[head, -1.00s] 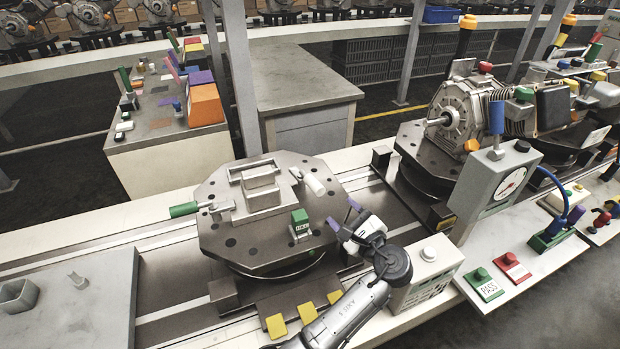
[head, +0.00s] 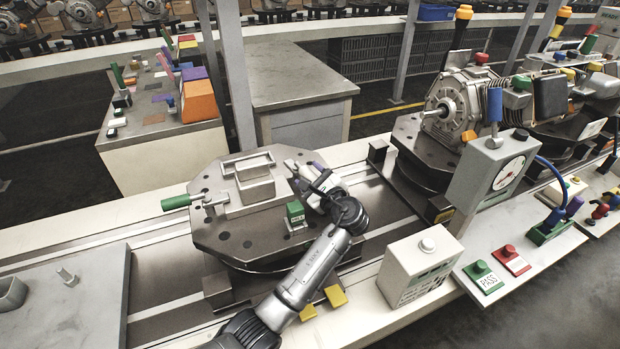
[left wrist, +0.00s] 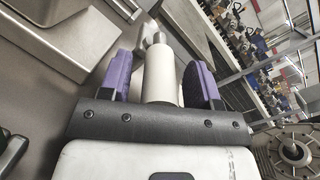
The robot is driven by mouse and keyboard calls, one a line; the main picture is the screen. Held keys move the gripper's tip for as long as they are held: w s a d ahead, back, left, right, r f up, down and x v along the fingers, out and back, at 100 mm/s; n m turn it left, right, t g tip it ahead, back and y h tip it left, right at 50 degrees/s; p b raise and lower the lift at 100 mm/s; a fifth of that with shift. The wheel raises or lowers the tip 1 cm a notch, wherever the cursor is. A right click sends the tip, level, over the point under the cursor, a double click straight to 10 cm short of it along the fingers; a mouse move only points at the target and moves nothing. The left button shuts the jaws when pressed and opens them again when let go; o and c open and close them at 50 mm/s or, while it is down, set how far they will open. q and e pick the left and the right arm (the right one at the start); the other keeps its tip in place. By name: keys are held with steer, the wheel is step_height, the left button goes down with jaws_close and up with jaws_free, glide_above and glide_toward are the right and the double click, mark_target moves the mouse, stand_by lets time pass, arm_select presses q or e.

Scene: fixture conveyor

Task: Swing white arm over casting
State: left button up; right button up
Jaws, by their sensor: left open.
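The white arm (left wrist: 160,76) is a white cylindrical handle on a grey metal pivot, at the right of the fixture plate (head: 215,235). My left gripper (head: 308,177) is open at it. In the left wrist view, its two purple fingers stand on either side of the white handle, with a visible gap on the right side. In the head view the gripper hides most of the handle. The grey casting (head: 256,184) sits in the middle of the plate, left of the gripper; its edge also shows in the left wrist view (left wrist: 70,35). My right gripper is not in view.
A green-handled clamp (head: 177,202) is at the plate's left edge. A white button box (head: 418,266) is to the right. A motor (head: 465,103) sits on the neighbouring fixture.

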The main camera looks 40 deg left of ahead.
arm_select(q)
steer(key=shift+a, duration=0.1)
jaws_close()
stand_by(0.6)
